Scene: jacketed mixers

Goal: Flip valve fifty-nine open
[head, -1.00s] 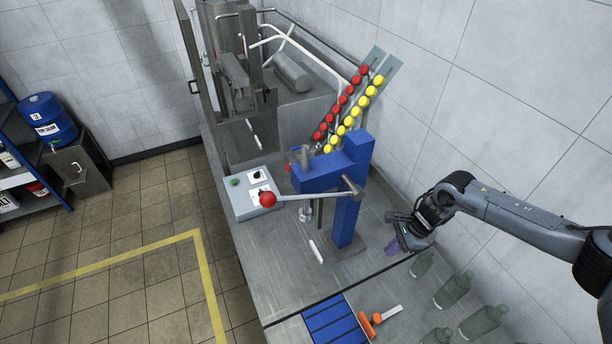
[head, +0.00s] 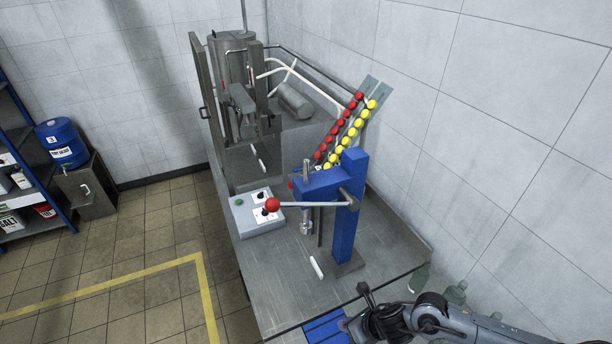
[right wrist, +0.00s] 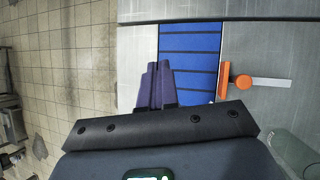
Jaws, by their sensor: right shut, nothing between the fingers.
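No label reading fifty-nine can be made out, so I cannot tell which part is that valve. A steel mixer vessel (head: 232,60) stands at the back left of the bench, with pale pipes (head: 290,68) running from it. A blue lever press (head: 346,222) with a red-knobbed lever (head: 310,204) stands on the bench. My right gripper (head: 346,324) is low in the head view, over the front of the bench and mostly hidden by its own wrist. In the right wrist view its purple fingers (right wrist: 156,84) are shut and empty. My left gripper is out of view.
A blue slatted mat (right wrist: 190,58) lies below the right fingers, beside an orange-and-white tool (right wrist: 240,82). A grey switch box (head: 257,214), sloped racks of red and yellow balls (head: 345,130) and green bottles (head: 456,293) are near.

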